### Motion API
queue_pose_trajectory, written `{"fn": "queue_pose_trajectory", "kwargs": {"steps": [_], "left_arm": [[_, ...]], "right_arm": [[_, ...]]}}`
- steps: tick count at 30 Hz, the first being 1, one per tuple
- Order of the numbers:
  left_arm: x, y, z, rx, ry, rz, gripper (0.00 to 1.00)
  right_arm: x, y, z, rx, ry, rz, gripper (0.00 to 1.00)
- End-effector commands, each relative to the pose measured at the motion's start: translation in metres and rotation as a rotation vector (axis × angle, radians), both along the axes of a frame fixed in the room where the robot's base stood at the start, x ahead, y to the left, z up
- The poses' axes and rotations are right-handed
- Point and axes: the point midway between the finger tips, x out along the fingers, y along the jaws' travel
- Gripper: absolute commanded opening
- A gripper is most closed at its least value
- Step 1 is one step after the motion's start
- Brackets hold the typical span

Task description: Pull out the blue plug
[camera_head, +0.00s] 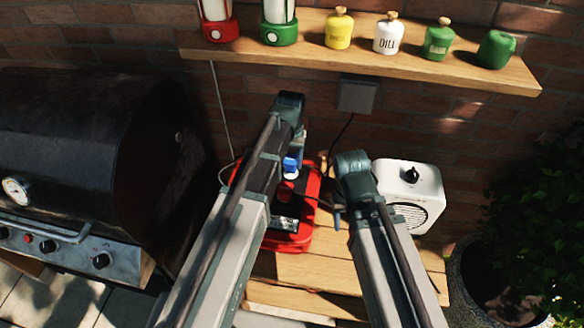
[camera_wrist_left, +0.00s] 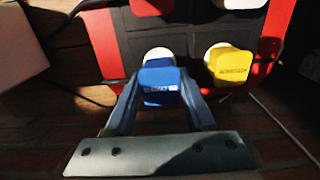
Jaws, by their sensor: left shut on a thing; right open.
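The blue plug (camera_wrist_left: 160,82) sits between the two fingers of my left gripper (camera_wrist_left: 161,95), which is shut on it. A white round part shows just behind the plug; whether the plug is seated in it I cannot tell. The blue plug also shows in the head view (camera_head: 291,163), above the red and black power box (camera_head: 304,212), partly hidden by my left arm. A yellow plug (camera_wrist_left: 231,66) is to its right in the left wrist view, and a red plug (camera_wrist_left: 153,6) is beyond. My right gripper (camera_head: 338,217) is open and empty, right of the box.
A white speaker-like appliance (camera_head: 422,180) stands close to my right arm. A black grill (camera_head: 90,150) is at the left. A wooden shelf (camera_head: 350,52) with lanterns and jars is on the brick wall. Cables run around the box. Bare table planks (camera_head: 310,272) show in front.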

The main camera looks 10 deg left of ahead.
Motion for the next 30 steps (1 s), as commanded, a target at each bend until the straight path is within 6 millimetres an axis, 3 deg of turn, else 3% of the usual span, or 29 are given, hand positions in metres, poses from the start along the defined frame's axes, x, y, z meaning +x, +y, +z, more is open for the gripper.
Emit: {"fn": "queue_pose_trajectory", "kwargs": {"steps": [22,30], "left_arm": [[0.000,0.000,0.031,0.000,0.000,0.000,0.00],[0.000,0.000,0.032,0.000,0.000,0.000,0.00]], "right_arm": [[0.000,0.000,0.031,0.000,0.000,0.000,0.50],[0.000,0.000,0.032,0.000,0.000,0.000,0.50]]}}
